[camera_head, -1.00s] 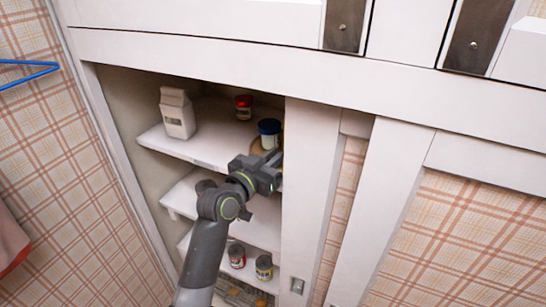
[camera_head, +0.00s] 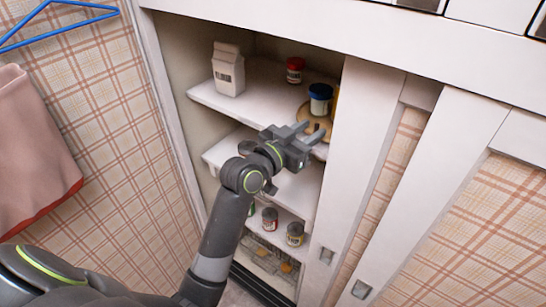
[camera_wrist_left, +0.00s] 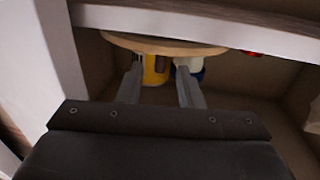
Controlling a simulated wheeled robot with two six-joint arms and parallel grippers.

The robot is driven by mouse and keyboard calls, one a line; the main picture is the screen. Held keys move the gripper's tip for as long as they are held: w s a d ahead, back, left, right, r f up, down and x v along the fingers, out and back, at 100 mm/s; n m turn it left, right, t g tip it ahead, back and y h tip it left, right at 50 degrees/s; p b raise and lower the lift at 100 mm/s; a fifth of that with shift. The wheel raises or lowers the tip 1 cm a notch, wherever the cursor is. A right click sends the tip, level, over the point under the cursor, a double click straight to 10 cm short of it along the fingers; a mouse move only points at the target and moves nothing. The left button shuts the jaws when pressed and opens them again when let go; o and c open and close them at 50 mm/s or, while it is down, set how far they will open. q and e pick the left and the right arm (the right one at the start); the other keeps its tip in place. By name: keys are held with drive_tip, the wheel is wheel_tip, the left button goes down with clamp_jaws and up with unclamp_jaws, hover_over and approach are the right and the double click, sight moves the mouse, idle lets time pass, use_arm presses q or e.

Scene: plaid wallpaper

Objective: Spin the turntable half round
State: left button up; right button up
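The turntable (camera_head: 302,116) is a round wooden disc on the cupboard's upper shelf, partly hidden by the right-hand panel and my left gripper. A white jar with a blue lid (camera_head: 320,91) stands on it, with part of a yellow container (camera_head: 335,97) beside it. My left gripper (camera_head: 315,129) is at the turntable's front edge, its two fingers apart. In the left wrist view, which looks upside down, the turntable (camera_wrist_left: 165,45) lies across the top, with the yellow container (camera_wrist_left: 156,70) between the open fingers (camera_wrist_left: 160,72). I cannot tell whether they touch anything. My right gripper is out of view.
A white carton (camera_head: 228,70) and a red-lidded jar (camera_head: 295,69) stand on the same shelf (camera_head: 250,100). Lower shelves hold several cans (camera_head: 295,233). A white panel (camera_head: 362,130) closes off the right side. A blue hanger (camera_head: 60,20) hangs at the left.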

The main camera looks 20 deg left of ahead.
use_arm(q)
drive_tip(key=b+v, duration=0.2)
drive_tip(key=v, duration=1)
drive_tip(key=shift+s, duration=0.25)
